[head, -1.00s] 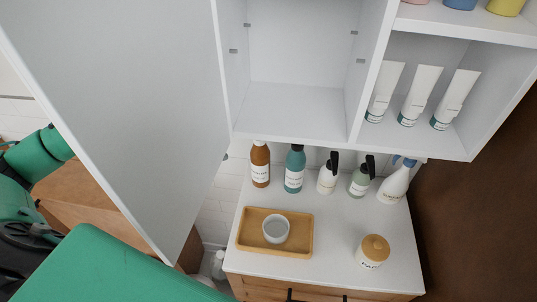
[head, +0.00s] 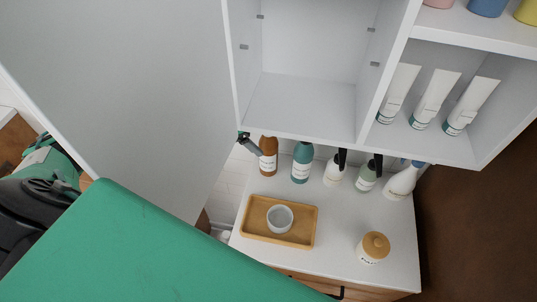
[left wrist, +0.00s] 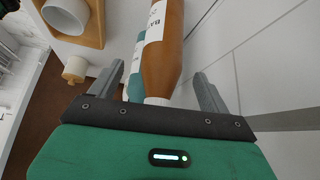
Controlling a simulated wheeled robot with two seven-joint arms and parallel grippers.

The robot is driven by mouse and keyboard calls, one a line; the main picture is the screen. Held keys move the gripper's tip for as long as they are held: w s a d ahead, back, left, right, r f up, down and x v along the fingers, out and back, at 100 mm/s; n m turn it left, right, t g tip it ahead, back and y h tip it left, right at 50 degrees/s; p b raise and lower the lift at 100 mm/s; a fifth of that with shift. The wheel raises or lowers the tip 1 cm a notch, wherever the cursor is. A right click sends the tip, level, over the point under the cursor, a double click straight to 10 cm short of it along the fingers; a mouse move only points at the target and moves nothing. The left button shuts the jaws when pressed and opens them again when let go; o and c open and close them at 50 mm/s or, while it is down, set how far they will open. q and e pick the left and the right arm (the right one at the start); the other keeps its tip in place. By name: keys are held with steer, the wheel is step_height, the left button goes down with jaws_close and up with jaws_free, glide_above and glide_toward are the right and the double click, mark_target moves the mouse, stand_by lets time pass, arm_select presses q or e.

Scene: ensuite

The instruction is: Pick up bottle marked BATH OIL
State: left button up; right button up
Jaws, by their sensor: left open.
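The brown bottle (head: 268,158) stands at the back left of the white counter, under the wall cabinet. In the left wrist view the brown bottle (left wrist: 166,52) has a white label, of which only letters like "BA" can be read. My left gripper (head: 256,147) is at the left side of this bottle, partly hidden by the cabinet and its open door. In the left wrist view my left gripper (left wrist: 158,74) is open, its fingers on either side of the bottle, with gaps visible. My right gripper is not in view.
A teal bottle (head: 302,162) stands just right of the brown one, followed by pump bottles and a spray bottle (head: 402,181). A wooden tray (head: 250,222) with a bowl (head: 279,218) and a lidded jar (head: 373,248) are in front. The open cabinet door (head: 150,90) hangs at left.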

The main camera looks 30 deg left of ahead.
mark_target(264, 143)
arm_select(q)
steer(key=p+x, duration=0.1)
steer(key=x, duration=0.2)
steer(key=shift+w+p, duration=0.25)
steer(key=shift+p, duration=0.1)
steer(key=shift+d+f, duration=0.15)
steer(key=shift+f, duration=0.35)
steer(key=shift+w, duration=0.1)
jaws_close()
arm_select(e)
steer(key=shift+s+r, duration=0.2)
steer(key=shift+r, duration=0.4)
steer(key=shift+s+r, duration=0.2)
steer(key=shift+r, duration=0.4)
